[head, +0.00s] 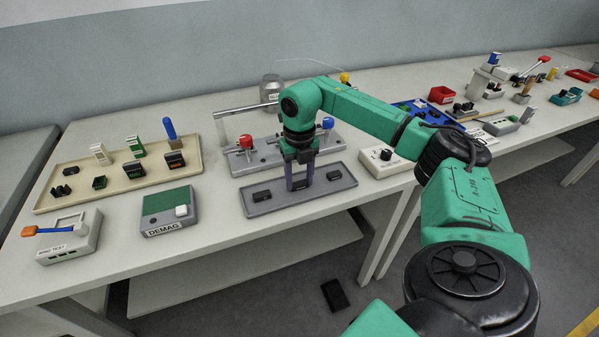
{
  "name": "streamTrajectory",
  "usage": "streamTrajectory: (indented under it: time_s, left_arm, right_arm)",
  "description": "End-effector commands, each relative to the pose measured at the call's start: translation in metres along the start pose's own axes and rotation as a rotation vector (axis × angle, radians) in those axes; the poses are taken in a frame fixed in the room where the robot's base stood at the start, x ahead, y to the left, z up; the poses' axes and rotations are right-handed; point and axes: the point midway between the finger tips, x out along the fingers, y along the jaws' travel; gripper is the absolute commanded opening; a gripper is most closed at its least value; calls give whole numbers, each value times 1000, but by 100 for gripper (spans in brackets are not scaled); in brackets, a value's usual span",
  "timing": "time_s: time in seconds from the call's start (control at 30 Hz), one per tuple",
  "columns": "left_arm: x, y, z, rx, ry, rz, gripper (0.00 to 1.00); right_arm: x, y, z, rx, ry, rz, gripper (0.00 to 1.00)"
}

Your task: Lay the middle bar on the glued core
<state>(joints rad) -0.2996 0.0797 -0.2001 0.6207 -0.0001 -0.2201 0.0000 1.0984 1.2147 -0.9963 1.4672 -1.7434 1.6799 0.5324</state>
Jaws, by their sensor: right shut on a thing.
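My right gripper (299,182) points straight down over the middle of the small grey tray (290,205). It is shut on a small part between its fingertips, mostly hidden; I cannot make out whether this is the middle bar. A dark block (262,195) lies in the tray to the left of the gripper, and another dark block (333,175) lies to its right. Both are apart from the fingers. I cannot tell which of them is the glued core. My left gripper is not in view.
Behind the tray stands a grey fixture with a red knob (246,141) and a blue knob (328,123). A beige tray (60,205) with several connectors is at the left. The DEMAG box (168,210) and a white dial box (386,162) flank the grey tray.

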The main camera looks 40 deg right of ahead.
Motion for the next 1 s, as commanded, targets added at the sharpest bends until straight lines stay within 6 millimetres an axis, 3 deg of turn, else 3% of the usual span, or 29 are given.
streamTrajectory:
  time_s: [0.7,1.0]
  left_arm:
    - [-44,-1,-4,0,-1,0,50]
    - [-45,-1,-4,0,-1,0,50]
  right_arm:
    - [-49,0,0,0,0,0,0]
    - [-50,0,0,0,0,0,0]
